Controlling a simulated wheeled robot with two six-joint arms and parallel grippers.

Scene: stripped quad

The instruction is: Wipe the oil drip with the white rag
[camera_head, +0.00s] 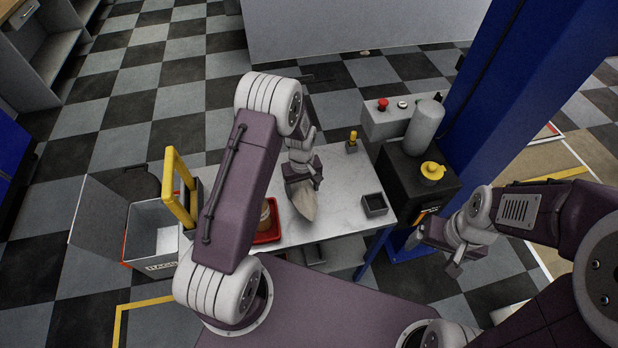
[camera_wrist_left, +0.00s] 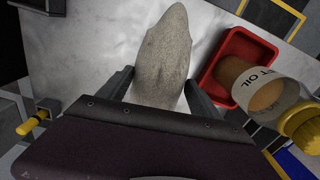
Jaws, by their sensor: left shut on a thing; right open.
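The rag (camera_head: 304,204), pale grey-white, hangs in a pointed bundle from my left gripper (camera_head: 303,182) over the worktable (camera_head: 340,180). In the left wrist view the rag (camera_wrist_left: 163,50) sits between the two dark fingers of my left gripper (camera_wrist_left: 160,88), which is shut on it. I cannot tell whether the rag touches the table top. My right gripper (camera_head: 440,248) is open and empty, right of the table and beyond its edge. No oil drip can be made out; the rag and my left arm cover part of the table.
A red tray (camera_wrist_left: 213,72) holds an oil bottle (camera_wrist_left: 265,90) with a yellow cap, close beside the rag. A small dark open box (camera_head: 375,204) and a yellow-handled item (camera_head: 352,142) stand on the table. A bin labelled RAGS (camera_head: 160,262) stands left; a blue post (camera_head: 500,90) rises right.

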